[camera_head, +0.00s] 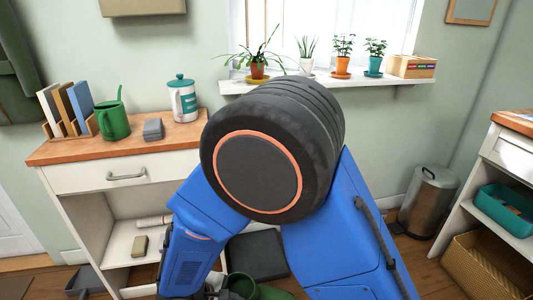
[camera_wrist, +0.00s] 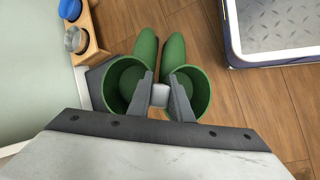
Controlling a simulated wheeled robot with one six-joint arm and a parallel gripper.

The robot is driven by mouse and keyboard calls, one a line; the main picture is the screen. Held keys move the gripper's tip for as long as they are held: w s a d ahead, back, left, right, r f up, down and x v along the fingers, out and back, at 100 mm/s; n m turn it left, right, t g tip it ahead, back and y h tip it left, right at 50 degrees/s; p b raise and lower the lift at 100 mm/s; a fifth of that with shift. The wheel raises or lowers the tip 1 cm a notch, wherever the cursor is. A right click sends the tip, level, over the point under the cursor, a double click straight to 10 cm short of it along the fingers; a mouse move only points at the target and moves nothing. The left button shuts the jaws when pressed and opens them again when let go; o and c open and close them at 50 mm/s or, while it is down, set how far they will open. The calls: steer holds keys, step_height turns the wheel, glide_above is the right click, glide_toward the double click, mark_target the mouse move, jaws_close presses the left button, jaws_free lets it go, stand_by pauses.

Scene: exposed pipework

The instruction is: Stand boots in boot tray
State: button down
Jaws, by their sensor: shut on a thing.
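A pair of green boots (camera_wrist: 126,84) shows from above in the wrist view, side by side with toes pointing up the picture. Part of them also shows at the bottom of the head view (camera_head: 243,287). A dark grey flat thing (camera_head: 258,256), which looks like the boot tray, lies on the floor behind the boots in the head view. A dark edge (camera_wrist: 96,84) shows beside the left boot in the wrist view. I cannot tell whether the boots touch the tray.
A white cabinet with a wooden top (camera_head: 115,150) stands at the left with open shelves below. A metal bin (camera_head: 428,200) stands at the right, near a shelf unit with a basket (camera_head: 480,268). A wooden holder with jars (camera_wrist: 88,38) is left of the boots.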

steer(key=w+d+r+m+g, duration=0.2)
steer(key=w+d+m, duration=0.3)
steer(key=w+d, duration=0.7)
steer(key=w+d+r+m+g+y, duration=0.1)
steer(key=w+d+r+m+g, duration=0.2)
steer(key=w+d, duration=1)
steer(key=w+d+r+m+g, duration=0.3)
steer(key=w+d+m, duration=0.6)
steer(key=w, duration=1.1)
steer(key=d, duration=0.4)
steer(key=shift+d+r+g+y, duration=0.15)
steer(key=shift+d+g+y, duration=0.1)
steer(key=shift+g+y, duration=0.05)
